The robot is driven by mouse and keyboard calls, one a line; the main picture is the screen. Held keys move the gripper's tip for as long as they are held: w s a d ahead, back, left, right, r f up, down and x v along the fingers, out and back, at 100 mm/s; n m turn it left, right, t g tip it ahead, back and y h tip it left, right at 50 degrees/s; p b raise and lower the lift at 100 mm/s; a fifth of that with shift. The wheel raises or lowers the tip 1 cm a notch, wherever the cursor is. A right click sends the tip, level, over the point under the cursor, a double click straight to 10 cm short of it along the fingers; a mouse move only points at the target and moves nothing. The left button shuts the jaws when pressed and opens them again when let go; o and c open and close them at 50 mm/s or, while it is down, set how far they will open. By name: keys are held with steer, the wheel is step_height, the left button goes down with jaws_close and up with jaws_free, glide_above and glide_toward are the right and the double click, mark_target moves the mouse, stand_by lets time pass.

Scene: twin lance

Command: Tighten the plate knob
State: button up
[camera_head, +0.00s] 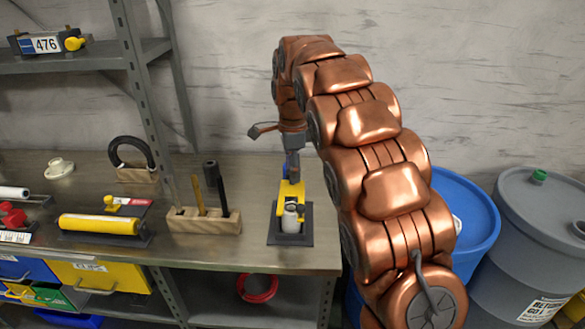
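My copper arm reaches across the right of the view and bends down over the workbench. My gripper (291,168) is at the yellow fixture (292,192), which stands on a dark square plate (310,232) at the bench's right end. A pale rounded knob-like part (290,219) sits at the front of this fixture. My gripper is small here and partly merges with the fixture, so I cannot tell its opening or whether it touches. Another yellow knob (74,43) is on the right end of a device with a white "476" plate (46,44) on the upper shelf.
A wooden block (203,226) with upright tools stands left of the fixture. A yellow roller (98,224) and a black arched handle (131,150) are farther left. A shelf post (143,80) rises behind the bench. Blue (470,213) and grey (540,235) barrels stand right.

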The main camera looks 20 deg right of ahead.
steer(key=shift+o, duration=0.8)
step_height(320, 180, up, 6)
steer(key=shift+r, duration=0.75)
